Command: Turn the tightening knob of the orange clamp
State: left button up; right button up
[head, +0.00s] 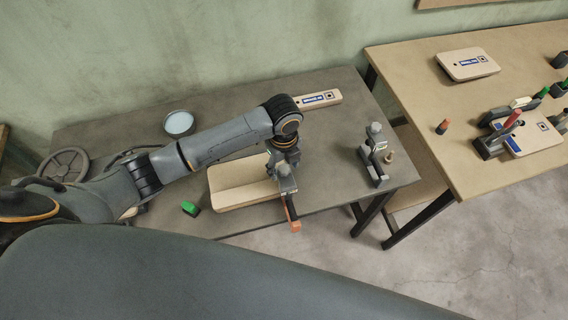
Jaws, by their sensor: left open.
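The orange clamp (295,226) is at the front edge of the grey table, beside the right end of a pale curved board (236,183). Its orange end and a dark bar show; the rest, including its tightening knob, is hidden or too small to make out. My left gripper (286,184) reaches in from the left, points down and is right above the clamp, at the board's right end. It is open. I cannot tell whether its fingers touch the clamp. My right gripper is not in view.
On the grey table (330,185) are a dark clamp (374,158) at right, a green-ended object (190,208), a round tin (179,123) and a labelled board (320,99) behind my arm. A wooden table (430,110) at right holds boards and several clamps.

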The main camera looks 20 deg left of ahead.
pick_arm(q)
jog(key=c, duration=1.1)
jog(key=shift+c, duration=0.2)
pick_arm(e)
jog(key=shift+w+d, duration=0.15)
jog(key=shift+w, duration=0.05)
pick_arm(q)
jog(key=shift+n, duration=0.3)
